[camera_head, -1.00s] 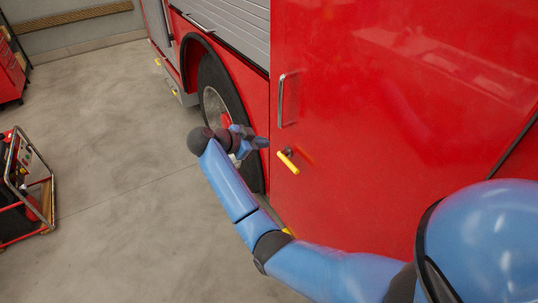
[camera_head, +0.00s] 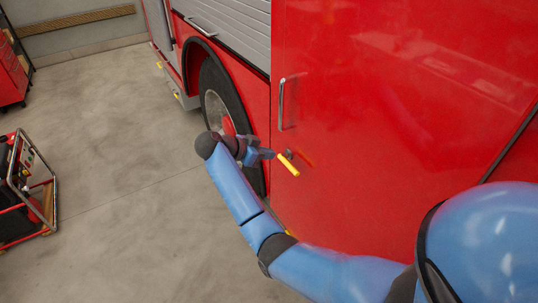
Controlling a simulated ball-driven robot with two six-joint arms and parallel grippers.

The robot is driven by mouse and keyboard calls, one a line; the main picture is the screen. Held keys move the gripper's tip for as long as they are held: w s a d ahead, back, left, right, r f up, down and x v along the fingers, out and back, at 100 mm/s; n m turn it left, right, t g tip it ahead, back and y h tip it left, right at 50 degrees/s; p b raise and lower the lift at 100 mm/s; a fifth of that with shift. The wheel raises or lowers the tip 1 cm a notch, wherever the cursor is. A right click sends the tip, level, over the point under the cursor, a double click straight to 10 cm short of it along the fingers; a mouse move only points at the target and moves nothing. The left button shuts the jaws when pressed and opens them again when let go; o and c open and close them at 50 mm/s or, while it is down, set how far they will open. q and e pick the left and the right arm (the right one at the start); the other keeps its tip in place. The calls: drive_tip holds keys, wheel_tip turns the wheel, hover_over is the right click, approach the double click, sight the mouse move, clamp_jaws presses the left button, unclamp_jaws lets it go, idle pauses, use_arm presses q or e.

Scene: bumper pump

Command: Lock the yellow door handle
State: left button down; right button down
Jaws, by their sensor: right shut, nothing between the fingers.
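The yellow door handle (camera_head: 289,166) sticks out from the red door (camera_head: 390,130) of the truck, tilted down to the right. A dark pivot joins it to the door at its upper end. My right gripper (camera_head: 272,154) is shut and empty, just left of the handle's upper end. Its fingertips look very close to the handle; I cannot tell whether they touch it. My right arm (camera_head: 235,190) reaches up from the lower right. My left gripper is not in view.
A vertical metal grab bar (camera_head: 281,104) stands on the door above the handle. The truck's wheel (camera_head: 222,112) is behind my gripper. A red-framed machine (camera_head: 22,190) stands on the floor at left. The grey floor (camera_head: 120,130) between is clear.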

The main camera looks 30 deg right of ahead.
drive_tip(key=p, duration=0.2)
hover_over(286, 164)
drive_tip(key=s+a, duration=0.3)
wheel_tip(286, 164, down, 4)
drive_tip(key=f, duration=0.1)
drive_tip(key=d+f, duration=0.1)
drive_tip(key=f, duration=0.1)
drive_tip(key=shift+w+d+f, duration=0.1)
drive_tip(key=shift+w+d, duration=0.05)
drive_tip(key=shift+w, duration=0.15)
drive_tip(key=shift+d+f, duration=0.1)
drive_tip(key=shift+f, duration=0.65)
drive_tip(key=shift+w+f, duration=0.1)
